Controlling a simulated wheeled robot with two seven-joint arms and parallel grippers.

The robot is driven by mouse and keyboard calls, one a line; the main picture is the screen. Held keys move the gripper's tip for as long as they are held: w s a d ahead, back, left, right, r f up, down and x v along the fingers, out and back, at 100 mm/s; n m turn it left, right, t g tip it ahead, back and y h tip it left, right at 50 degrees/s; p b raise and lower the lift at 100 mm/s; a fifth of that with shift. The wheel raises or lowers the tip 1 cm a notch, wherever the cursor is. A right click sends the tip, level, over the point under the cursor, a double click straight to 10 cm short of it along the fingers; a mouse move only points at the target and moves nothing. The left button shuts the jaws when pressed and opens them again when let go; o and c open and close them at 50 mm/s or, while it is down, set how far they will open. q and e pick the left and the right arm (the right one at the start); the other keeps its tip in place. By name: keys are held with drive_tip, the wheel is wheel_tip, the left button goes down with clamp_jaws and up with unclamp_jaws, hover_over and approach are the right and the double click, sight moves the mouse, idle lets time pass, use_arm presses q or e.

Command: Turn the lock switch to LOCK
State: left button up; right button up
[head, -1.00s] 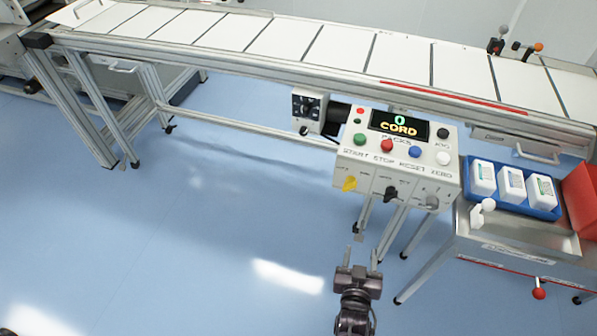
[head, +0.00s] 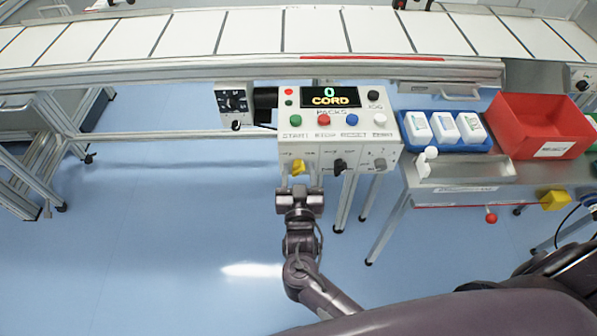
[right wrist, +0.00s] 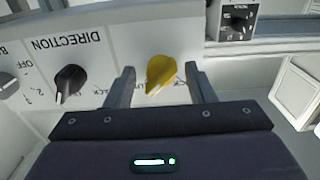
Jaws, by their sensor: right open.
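The control box (head: 341,136) with the "CORD" display stands in front of the conveyor. The yellow rotary switch (head: 298,166) is at the left of its lower front row. My right gripper (head: 299,178) is just in front of this switch. In the right wrist view the open fingers (right wrist: 159,70) stand one on each side of the yellow switch (right wrist: 161,74), with gaps on both sides. The switch's handle is tilted, its narrow end toward the lower left there. Its labels are mostly hidden by the fingers and too small to read. My left gripper is out of view.
A black direction knob (right wrist: 69,82) sits beside the yellow switch, with a grey knob (right wrist: 8,86) farther along. A small knob box (head: 236,104) is left of the control box. At right are a blue tray (head: 447,143) of white bottles and a red bin (head: 540,127).

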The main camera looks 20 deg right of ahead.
drive_tip(key=c, duration=1)
drive_tip(key=n+p, duration=0.1)
drive_tip(key=n, duration=0.1)
drive_tip(key=n+p, duration=0.1)
drive_tip(key=p, duration=0.1)
drive_tip(key=shift+r+n, duration=0.2)
drive_tip(key=shift+n, duration=0.2)
drive_tip(key=n+p, duration=0.2)
drive_tip(key=n, duration=0.2)
drive_tip(key=shift+p, duration=0.35)
drive_tip(key=n+p, duration=0.2)
drive_tip(key=n, duration=0.3)
drive_tip(key=shift+n, duration=0.4)
drive_tip(key=n+p, duration=0.1)
drive_tip(key=n, duration=0.2)
drive_tip(key=shift+f+p, duration=0.1)
drive_tip(key=shift+p, duration=0.25)
drive_tip(key=shift+o, duration=0.4)
drive_tip(key=shift+n, duration=0.7)
